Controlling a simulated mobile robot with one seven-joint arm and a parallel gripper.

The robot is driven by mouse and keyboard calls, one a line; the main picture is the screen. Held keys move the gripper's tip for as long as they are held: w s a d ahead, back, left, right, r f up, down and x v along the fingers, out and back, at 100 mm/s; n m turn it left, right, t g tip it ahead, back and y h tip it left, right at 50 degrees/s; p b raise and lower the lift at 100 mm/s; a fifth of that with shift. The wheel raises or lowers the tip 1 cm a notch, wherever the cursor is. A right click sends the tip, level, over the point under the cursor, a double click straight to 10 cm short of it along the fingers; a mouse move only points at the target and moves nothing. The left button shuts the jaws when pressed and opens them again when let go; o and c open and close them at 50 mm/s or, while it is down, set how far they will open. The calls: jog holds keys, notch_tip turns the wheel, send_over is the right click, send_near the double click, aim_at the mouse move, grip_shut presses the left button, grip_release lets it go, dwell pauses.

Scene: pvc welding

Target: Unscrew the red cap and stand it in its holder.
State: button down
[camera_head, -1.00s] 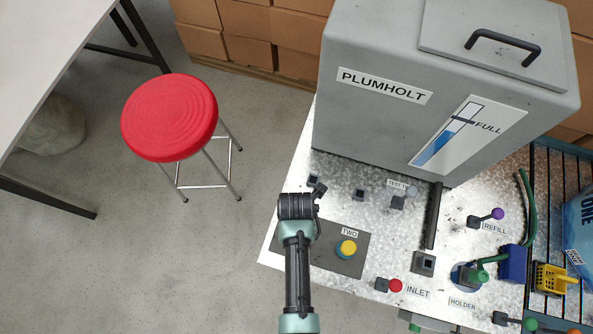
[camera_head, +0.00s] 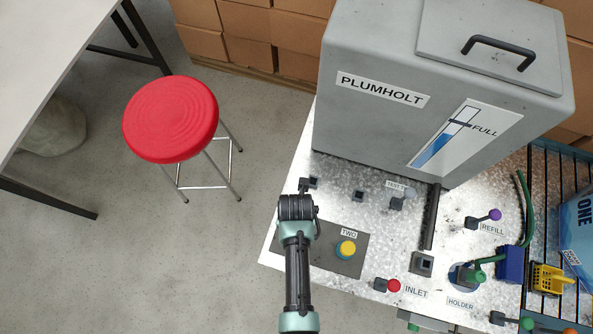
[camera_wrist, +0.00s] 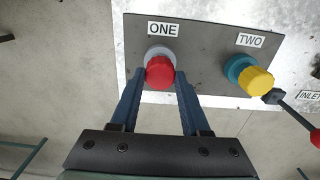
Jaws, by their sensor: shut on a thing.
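The red cap (camera_wrist: 160,72) sits on a pale grey fitting under the label ONE in the wrist view. My gripper (camera_wrist: 160,82) has its two blue fingers on either side of the red cap and is shut on it. In the head view my gripper's tips and the cap are hidden behind my arm, over the left part of the dark plate (camera_head: 345,262). In the wrist view the plate (camera_wrist: 200,50) also carries a yellow cap (camera_wrist: 256,81) on a teal fitting, labelled TWO. A HOLDER label (camera_head: 461,303) lies at the right of the bench beside a blue round base (camera_head: 462,277) with a green part.
A grey PLUMHOLT tank (camera_head: 400,125) stands at the back of the metal bench. Red INLET (camera_head: 393,285) and purple REFILL (camera_head: 494,214) levers stand to the right. A red stool (camera_head: 171,119) stands left, with open floor around it.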

jog(key=shift+r+p, duration=0.55)
jog(key=shift+r+p, duration=0.95)
jog(key=shift+r, duration=0.1)
jog(key=shift+r+p, duration=0.35)
jog(key=shift+p, duration=0.1)
notch_tip(320, 180, up, 4)
jog(key=p, duration=0.4)
jog(key=w+d+f+b, duration=0.1)
jog(key=w+d+b, duration=0.1)
jog(key=w+b, duration=0.4)
jog(key=w+d+f+b, duration=0.1)
jog(key=w+d+b, duration=0.2)
jog(key=w+b, duration=0.4)
jog(key=shift+w+f, duration=0.4)
jog(key=shift+w, duration=0.95)
jog(key=shift+f, duration=0.1)
